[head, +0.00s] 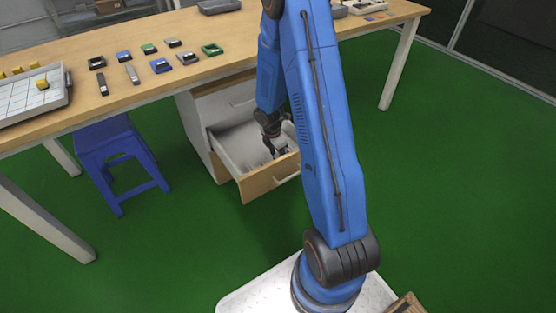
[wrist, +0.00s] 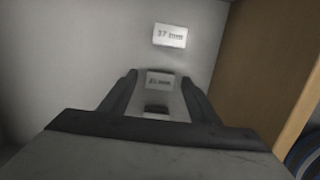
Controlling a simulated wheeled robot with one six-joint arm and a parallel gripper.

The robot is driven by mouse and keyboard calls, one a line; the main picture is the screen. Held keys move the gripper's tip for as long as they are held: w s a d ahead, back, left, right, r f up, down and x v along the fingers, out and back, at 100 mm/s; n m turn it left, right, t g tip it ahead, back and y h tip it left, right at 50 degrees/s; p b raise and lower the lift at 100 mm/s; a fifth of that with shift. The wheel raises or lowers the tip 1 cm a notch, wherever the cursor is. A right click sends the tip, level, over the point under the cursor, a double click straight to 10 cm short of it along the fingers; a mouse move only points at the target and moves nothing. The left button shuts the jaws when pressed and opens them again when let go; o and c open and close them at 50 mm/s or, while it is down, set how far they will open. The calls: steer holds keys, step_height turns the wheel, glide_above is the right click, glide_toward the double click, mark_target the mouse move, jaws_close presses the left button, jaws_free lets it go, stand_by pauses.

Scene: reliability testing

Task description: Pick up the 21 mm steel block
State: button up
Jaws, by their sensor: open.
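My gripper (head: 277,146) is inside the open drawer (head: 232,158), pointing down in the head view. In the wrist view my gripper (wrist: 158,82) has its two dark fingers apart. Between them lies a small pale labelled piece (wrist: 159,79); its label ends in "mm", but the number is too blurred to read for sure. A small dark patch shows nearer the palm, and I cannot tell what it is. A white label reading about 37 mm (wrist: 169,35) lies beyond the fingertips. No steel block is clearly made out in the head view, where my arm and gripper hide part of the drawer.
The drawer's wooden front (wrist: 262,65) stands close to the right of my gripper. The wooden table (head: 185,85) above holds several small coloured parts and a white tray (head: 30,98) at left. A blue stool (head: 108,140) stands left of the drawer unit. Green floor is clear at right.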

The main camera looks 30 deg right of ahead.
steer(key=shift+c, duration=0.7)
steer(key=c, duration=1.1)
steer(key=shift+r, duration=0.1)
